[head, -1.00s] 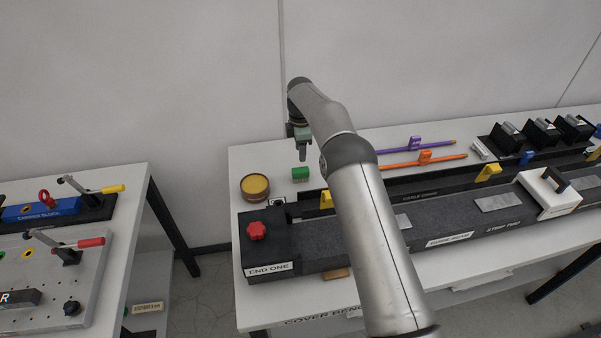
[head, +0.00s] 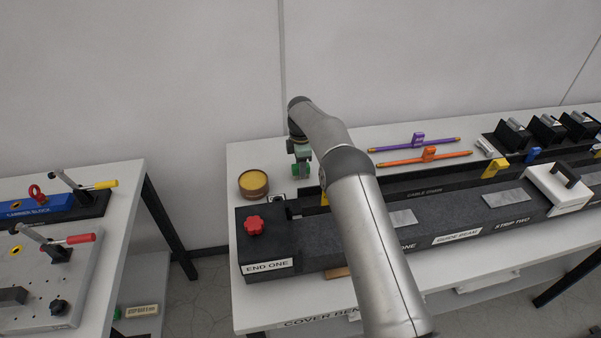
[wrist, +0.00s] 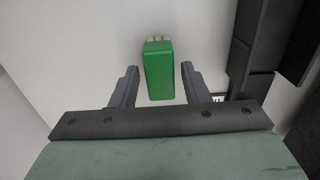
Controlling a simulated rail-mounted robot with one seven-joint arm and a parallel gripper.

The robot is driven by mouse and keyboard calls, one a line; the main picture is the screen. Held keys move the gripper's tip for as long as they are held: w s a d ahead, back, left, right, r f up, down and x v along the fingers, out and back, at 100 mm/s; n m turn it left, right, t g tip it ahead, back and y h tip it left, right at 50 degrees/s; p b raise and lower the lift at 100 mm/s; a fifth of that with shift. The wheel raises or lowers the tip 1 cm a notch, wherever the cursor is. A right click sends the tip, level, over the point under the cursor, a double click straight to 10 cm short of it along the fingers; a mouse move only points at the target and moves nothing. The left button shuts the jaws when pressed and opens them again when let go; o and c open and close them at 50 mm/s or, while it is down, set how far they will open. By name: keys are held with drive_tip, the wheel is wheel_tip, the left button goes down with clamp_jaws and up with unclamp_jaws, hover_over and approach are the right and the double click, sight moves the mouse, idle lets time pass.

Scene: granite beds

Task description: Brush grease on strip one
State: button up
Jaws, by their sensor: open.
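The green block-shaped brush (wrist: 158,70) stands on the white bench, with pale bristle tips showing at its far end in the wrist view. My gripper (wrist: 158,88) is open, with one finger on each side of the brush and a gap to both. In the head view my gripper (head: 301,172) is lowered at the brush, which it mostly hides. The round tin of yellow grease (head: 253,182) is just left of it. The first grey strip (head: 403,218) lies on the dark guide beam (head: 330,241), partly behind my arm; strip two (head: 506,197) is further right.
A red star knob (head: 253,225) tops the END ONE block at the beam's left end. Yellow clips (head: 495,167) stand along the cable chain behind the beam. Purple (head: 418,143) and orange (head: 428,156) tools lie behind. A white carriage (head: 558,187) sits on the beam at right.

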clamp_jaws()
drive_tip(key=shift+r, duration=0.2)
drive_tip(key=shift+r+p, duration=0.3)
drive_tip(key=shift+r, duration=0.35)
drive_tip(key=shift+r, duration=0.2)
wheel_tip(320, 180, up, 8)
drive_tip(key=p, duration=0.4)
drive_tip(key=shift+p, duration=0.35)
